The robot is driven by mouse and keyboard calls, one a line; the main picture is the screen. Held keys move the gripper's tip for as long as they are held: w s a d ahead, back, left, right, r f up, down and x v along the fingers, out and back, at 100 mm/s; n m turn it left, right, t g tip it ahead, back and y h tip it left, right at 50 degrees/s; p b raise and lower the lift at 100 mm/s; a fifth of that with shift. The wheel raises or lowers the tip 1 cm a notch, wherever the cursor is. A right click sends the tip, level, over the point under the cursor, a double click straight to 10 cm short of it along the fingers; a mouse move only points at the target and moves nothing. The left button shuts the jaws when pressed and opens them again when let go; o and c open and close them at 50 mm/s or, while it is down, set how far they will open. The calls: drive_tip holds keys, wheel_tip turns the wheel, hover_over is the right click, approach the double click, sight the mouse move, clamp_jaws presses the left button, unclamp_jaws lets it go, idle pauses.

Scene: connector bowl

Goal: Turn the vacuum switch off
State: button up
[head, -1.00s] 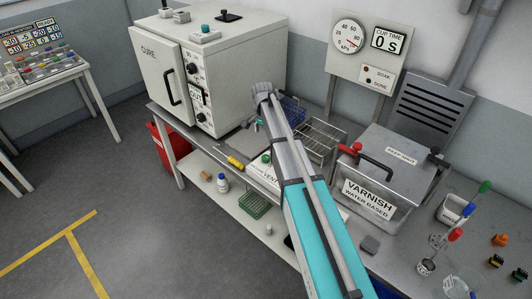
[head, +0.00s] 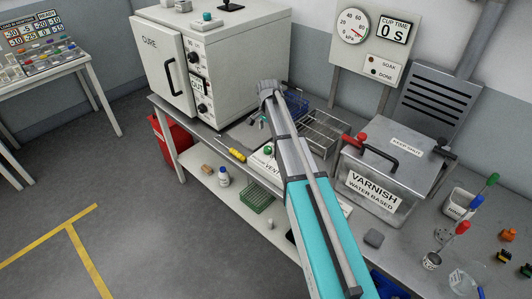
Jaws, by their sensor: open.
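I cannot pick out a switch marked vacuum in the head view. A white plate (head: 268,166) with lettering that seems to read VENT lies on the bench, partly hidden by my arm. A green knob (head: 268,150) stands at its upper left. My gripper (head: 259,122) hangs at the arm's far end above the bench, right of the oven and behind the plate. It is small and partly covered by the wrist. It looks open, with nothing visible in it. A round kPa gauge (head: 354,26) is on the wall panel, its red needle toward the lower right.
A lidded varnish tank (head: 410,190) with a red-ended handle (head: 362,138) stands right of my arm. The CURE oven (head: 215,60) stands left. A yellow screwdriver (head: 236,155) lies near the front edge.

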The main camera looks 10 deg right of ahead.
sight(268, 148)
drive_tip(key=shift+f+b, duration=4.8)
drive_tip(key=shift+f, duration=0.35)
